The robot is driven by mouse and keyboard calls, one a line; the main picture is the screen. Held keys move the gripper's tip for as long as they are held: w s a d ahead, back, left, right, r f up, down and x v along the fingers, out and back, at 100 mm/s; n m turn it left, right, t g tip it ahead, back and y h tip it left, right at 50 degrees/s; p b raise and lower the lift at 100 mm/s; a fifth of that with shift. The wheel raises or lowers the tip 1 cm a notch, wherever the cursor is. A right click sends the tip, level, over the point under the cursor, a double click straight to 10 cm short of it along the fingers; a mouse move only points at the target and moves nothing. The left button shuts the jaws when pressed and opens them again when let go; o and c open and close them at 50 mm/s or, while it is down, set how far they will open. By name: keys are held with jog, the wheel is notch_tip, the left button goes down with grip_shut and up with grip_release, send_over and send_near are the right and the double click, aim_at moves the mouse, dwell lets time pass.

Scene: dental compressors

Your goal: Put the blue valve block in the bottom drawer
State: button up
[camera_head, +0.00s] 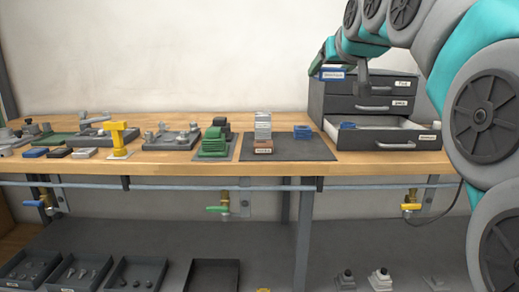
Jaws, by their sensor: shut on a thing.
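My gripper (341,64) is at the upper left of the dark drawer cabinet (316,98), reached by my arm from the upper right. It is shut on a blue block with a white label (332,74), seen in front of or above the cabinet top; its fingers are partly hidden. The bottom drawer (390,139) is pulled open, and its light inside shows. A small blue piece (347,125) lies at its left end. The two drawers above it look closed. Another blue piece (302,131) lies on the dark mat (288,152) left of the cabinet.
A stacked grey part on a labelled brown block (263,147) stands on the mat. Left of it are a green part (214,143), a yellow part (119,138) and several grey fittings on the wooden bench (180,168). Dark bins (136,273) sit on the lower shelf.

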notch_tip(320, 180, down, 54)
jog(key=w+n+g+y, duration=0.1)
jog(key=w+n+y, duration=0.1)
jog(key=n+y, duration=0.3)
jog(key=shift+g, duration=0.3)
jog(key=shift+a, duration=0.1)
